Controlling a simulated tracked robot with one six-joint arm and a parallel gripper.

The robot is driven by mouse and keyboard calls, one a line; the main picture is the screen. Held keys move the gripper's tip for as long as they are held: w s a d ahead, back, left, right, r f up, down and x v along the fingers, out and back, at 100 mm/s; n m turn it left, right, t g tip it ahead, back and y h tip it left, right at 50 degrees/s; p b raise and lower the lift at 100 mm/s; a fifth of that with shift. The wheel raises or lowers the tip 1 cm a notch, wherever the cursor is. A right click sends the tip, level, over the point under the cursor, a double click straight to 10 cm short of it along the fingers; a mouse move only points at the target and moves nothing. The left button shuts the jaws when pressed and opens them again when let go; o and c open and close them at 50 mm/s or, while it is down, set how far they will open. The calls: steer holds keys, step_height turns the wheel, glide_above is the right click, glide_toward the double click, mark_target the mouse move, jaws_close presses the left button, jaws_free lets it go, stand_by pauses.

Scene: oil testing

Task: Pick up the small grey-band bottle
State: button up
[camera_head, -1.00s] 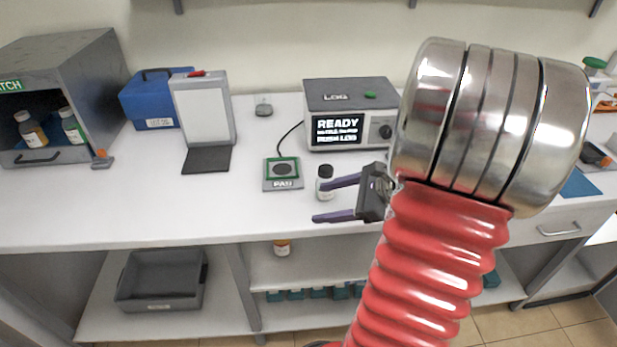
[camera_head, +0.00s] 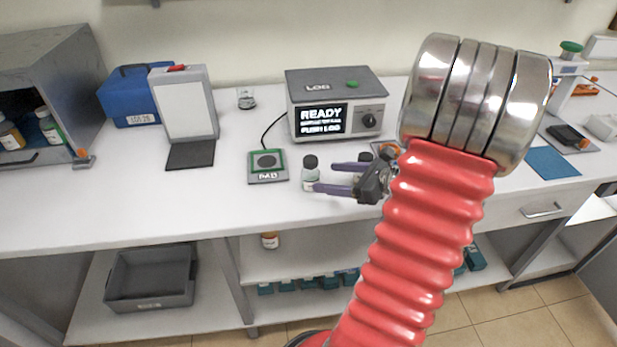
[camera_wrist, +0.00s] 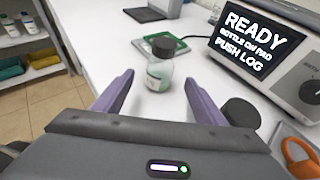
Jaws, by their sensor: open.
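A small clear bottle with a black cap (camera_head: 310,178) stands upright on the bench, right of the pad. It has pale greenish contents; I cannot make out a grey band. My gripper (camera_head: 325,177) is open and empty, its two purple fingers pointing at this bottle. In the wrist view the bottle (camera_wrist: 159,77) stands between the lines of the fingers, around their tips; I cannot tell whether they touch it. A second dark-capped bottle (camera_head: 364,160) is partly hidden behind my gripper; its black cap (camera_wrist: 241,112) shows right of the right finger.
The green-edged pad (camera_head: 268,178) lies left of the bottle. The LOG box (camera_head: 335,87) with its READY screen stands behind. An orange item (camera_wrist: 300,160) lies close at the right in the wrist view. The front bench strip (camera_head: 220,215) is clear.

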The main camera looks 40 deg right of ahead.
mark_target(319, 177)
steer(key=x, duration=0.6)
steer(key=shift+w+a+f, duration=0.1)
steer(key=shift+w, duration=0.05)
steer(key=shift+x, duration=2.6)
steer(key=shift+c, duration=0.5)
steer(key=c, duration=1)
